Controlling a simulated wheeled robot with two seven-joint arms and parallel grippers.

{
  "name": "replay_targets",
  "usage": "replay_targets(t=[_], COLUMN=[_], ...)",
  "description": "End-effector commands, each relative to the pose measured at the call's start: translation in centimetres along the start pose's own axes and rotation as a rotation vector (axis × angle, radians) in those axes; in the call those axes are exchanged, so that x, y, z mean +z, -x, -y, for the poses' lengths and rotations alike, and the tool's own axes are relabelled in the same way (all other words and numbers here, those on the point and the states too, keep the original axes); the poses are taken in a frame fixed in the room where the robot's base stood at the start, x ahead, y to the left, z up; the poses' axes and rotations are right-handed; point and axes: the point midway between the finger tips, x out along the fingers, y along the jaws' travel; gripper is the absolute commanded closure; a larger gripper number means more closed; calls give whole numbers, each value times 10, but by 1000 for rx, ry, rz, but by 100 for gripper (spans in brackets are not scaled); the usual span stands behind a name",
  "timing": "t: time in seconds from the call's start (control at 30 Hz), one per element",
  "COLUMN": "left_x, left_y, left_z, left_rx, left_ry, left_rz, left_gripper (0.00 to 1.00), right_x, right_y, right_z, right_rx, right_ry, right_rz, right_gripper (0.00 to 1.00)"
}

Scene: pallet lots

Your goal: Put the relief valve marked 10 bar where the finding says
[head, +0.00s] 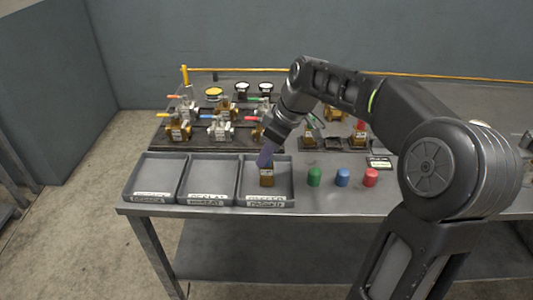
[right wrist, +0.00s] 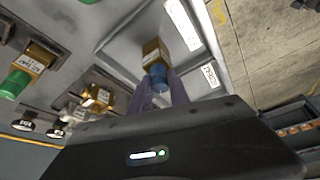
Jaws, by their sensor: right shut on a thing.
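My right gripper (head: 266,158) is shut on a brass relief valve (head: 267,176) in the rightmost grey tray (head: 288,189). The right wrist view shows this valve (right wrist: 152,50) with a blue cap and a pale label between the two purple fingers (right wrist: 160,95). The label is too small to read. I cannot tell whether the valve touches the tray floor. The middle tray (head: 207,178) and left tray (head: 157,176) are empty. Each tray has white labels at its front, with lettering I cannot read surely. My left gripper is out of view.
Loose green (head: 314,177), blue (head: 342,177) and red (head: 370,177) caps stand right of the trays. Several valves with coloured handles (head: 220,128) and round gauges (head: 240,88) crowd a dark rack behind. A small sign (head: 379,162) stands right of it.

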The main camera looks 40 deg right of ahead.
Motion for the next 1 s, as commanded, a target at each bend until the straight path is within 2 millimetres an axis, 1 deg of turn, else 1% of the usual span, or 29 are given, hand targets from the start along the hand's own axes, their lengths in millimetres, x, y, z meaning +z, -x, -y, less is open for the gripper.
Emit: replay_targets(t=[0.17, 0.2, 0.43, 0.67, 0.8, 0.93, 1.0], left_x=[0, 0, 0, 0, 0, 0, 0], left_y=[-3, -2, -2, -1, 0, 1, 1], left_z=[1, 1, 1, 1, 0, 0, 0], left_rx=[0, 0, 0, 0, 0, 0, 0], left_ry=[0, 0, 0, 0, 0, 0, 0], left_rz=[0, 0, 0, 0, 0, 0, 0], left_gripper=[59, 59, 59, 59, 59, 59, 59], right_x=[1, 1, 1, 1, 0, -1, -1], right_y=[-3, -2, -2, -2, 3, 18, 30], right_z=[0, 0, 0, 0, 0, -1, -1], right_rx=[2, 0, 0, 0, 1, 2, 3], right_ry=[0, 0, 0, 0, 0, -1, -1], right_rz=[-2, 0, 0, 0, 0, -1, -2], right_gripper=[100, 75, 56, 56, 56, 56, 56])
